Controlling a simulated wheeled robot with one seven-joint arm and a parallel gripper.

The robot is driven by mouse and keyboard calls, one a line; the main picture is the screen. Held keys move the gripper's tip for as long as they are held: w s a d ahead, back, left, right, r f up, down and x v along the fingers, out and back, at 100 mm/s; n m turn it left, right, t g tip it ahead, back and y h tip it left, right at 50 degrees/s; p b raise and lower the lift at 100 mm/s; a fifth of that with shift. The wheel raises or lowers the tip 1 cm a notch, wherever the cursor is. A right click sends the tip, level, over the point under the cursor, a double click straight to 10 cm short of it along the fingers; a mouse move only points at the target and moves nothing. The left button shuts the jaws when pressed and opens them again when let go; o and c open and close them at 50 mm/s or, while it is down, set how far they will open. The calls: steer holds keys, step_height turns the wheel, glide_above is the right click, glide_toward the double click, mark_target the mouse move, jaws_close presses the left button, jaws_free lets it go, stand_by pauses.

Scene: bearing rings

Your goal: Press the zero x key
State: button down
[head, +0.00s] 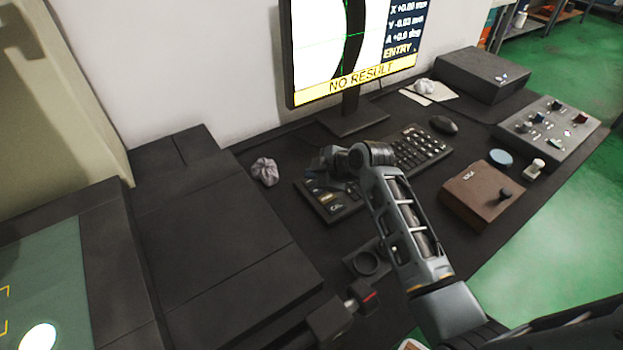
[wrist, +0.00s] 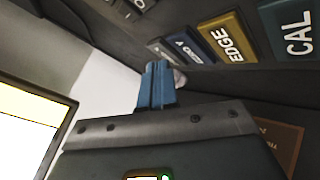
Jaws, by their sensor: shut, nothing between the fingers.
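The black key panel (head: 322,208) lies on the desk below the monitor. In the head view my arm covers part of the panel.
The monitor (head: 352,50) shows NO RESULT and stands behind the panel. A keyboard (head: 420,148) and mouse (head: 443,124) lie to the right, with a brown box (head: 478,197) nearer. A crumpled ball (head: 265,171) lies to the left. A ring fixture (head: 366,263) is in front.

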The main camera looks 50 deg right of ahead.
steer(key=shift+r+p, duration=0.4)
steer(key=shift+r, duration=0.25)
step_height(320, 180, up, 5)
steer(key=p, duration=0.4)
